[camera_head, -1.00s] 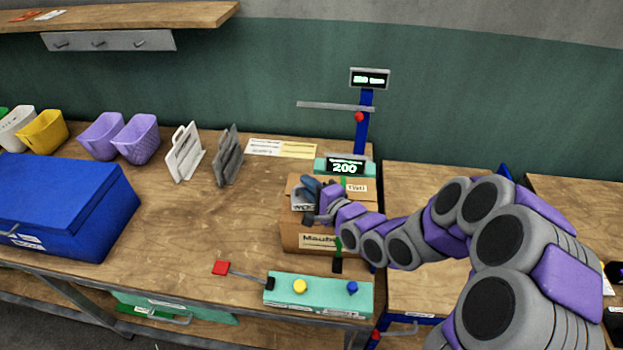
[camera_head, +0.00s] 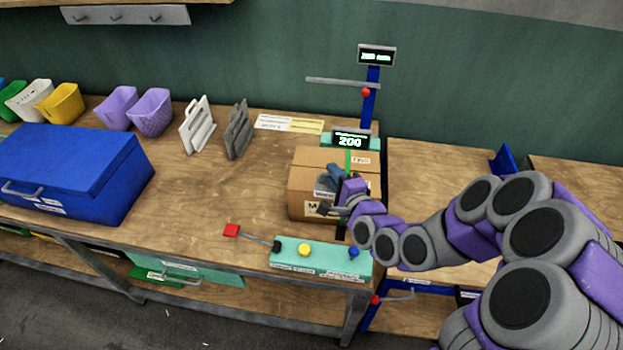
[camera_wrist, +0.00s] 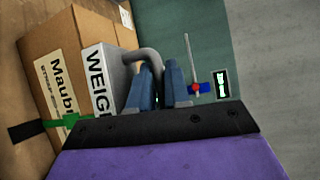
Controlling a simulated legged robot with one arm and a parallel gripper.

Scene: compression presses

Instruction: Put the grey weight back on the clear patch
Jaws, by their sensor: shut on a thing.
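The grey weight (camera_head: 322,189) hangs at the front of a brown cardboard box in the head view. It also shows in the wrist view (camera_wrist: 122,75), with a white label reading "WEIG" and a curved grey handle. My gripper (camera_head: 338,178) is shut on that handle; its blue fingers show in the wrist view (camera_wrist: 159,82). The weight is tilted in the wrist picture and lies close to the box's labelled side; whether they touch I cannot tell. I cannot tell which area is the clear patch.
The cardboard box (camera_head: 305,170) stands below a 200 display (camera_head: 350,141). A green control panel (camera_head: 325,262) with a red-tipped lever (camera_head: 231,230) is at the front edge. White and yellow labels (camera_head: 290,123) lie behind. Bare wood is left of the box, beside the blue case (camera_head: 75,165).

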